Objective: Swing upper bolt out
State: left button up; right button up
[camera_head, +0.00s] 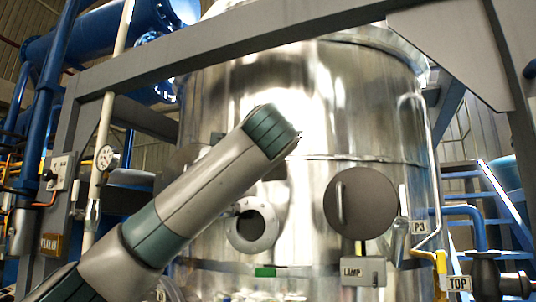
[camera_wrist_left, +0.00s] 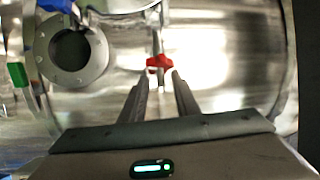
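A red knob (camera_wrist_left: 158,63), which looks like the head of a bolt, sits on a thin metal rod against the shiny vessel wall in the left wrist view. My left gripper (camera_wrist_left: 161,74) points at it. Its two fingers are apart, with the red knob at or just beyond the gap between their tips; I cannot tell whether they touch it. A blue part (camera_wrist_left: 54,5) shows at the top left beside the round porthole (camera_wrist_left: 70,50). In the head view my left arm reaches up across the vessel (camera_head: 370,110), and its gripper and the bolt are hidden. My right gripper is out of view.
The porthole (camera_head: 252,226) and a round dark cover with a handle (camera_head: 360,203) are on the vessel front. A grey frame beam (camera_head: 290,25) crosses above the arm. A gauge (camera_head: 106,158) and pipes stand left. A lamp box (camera_head: 363,271) is below the cover.

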pick_arm(q)
jog(key=s+d+f+b, duration=0.1)
jog(key=s+f+b, duration=0.1)
jog(key=s+b, duration=0.8)
jog(key=s, duration=0.7)
jog(key=shift+f, duration=0.2)
dwell(0.4)
